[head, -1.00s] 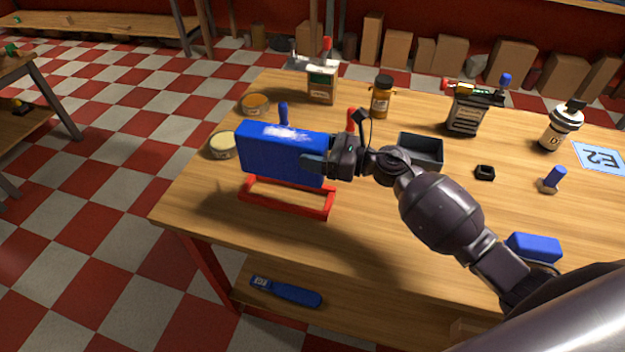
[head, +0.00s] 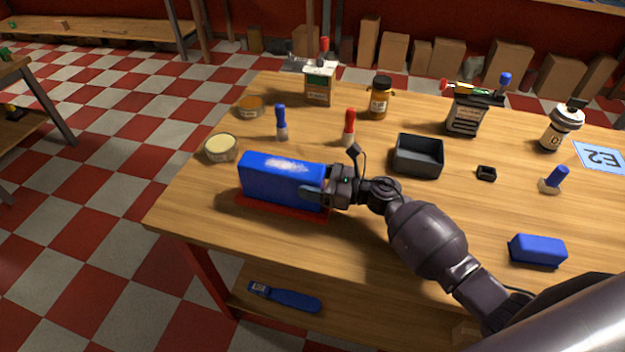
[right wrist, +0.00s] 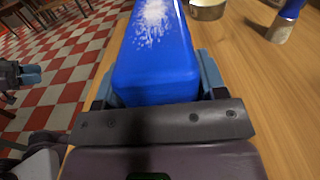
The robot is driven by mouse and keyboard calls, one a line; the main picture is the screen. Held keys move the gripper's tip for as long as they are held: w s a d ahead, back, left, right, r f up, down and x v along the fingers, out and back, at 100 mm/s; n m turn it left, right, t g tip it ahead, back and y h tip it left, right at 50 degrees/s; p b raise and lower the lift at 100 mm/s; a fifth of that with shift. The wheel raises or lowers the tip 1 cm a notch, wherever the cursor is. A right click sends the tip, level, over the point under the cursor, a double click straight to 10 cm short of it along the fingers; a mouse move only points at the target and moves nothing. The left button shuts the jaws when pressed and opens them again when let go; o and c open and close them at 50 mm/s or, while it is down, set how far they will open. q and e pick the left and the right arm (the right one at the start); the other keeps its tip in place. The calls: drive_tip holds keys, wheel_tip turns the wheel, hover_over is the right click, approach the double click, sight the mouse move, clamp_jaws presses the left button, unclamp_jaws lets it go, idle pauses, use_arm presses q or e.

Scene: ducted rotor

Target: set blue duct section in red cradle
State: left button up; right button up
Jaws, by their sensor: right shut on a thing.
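The blue duct section (head: 283,180) is a long blue block with a pale worn patch on top, held level at the table's front left. My right gripper (head: 313,193) is shut on its right end. In the right wrist view the duct section (right wrist: 158,50) sits between the two fingers. The red cradle (head: 270,208) is directly under the duct section; only its lower front edge shows. The duct section looks down in the cradle, but whether it rests fully there is hidden. My left gripper (right wrist: 30,75) shows small at the left of the right wrist view, its jaws unclear.
Behind the duct section stand a blue-topped tool (head: 281,124), a red-topped tool (head: 349,128) and a round tin (head: 221,148). A dark tray (head: 418,156) is to the right. A blue block (head: 537,250) lies near the front right. The table's front edge is close.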

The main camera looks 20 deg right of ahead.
drive_tip(key=shift+f, duration=0.2)
drive_tip(key=o, duration=1)
drive_tip(key=shift+r, duration=0.2)
drive_tip(key=b+v, duration=0.1)
drive_tip(key=v, duration=0.9)
drive_tip(key=shift+s+d+f, duration=0.1)
drive_tip(key=shift+s+d, duration=0.1)
drive_tip(key=shift+d, duration=0.05)
drive_tip(key=shift+s+d, duration=0.4)
drive_tip(key=shift+d, duration=0.2)
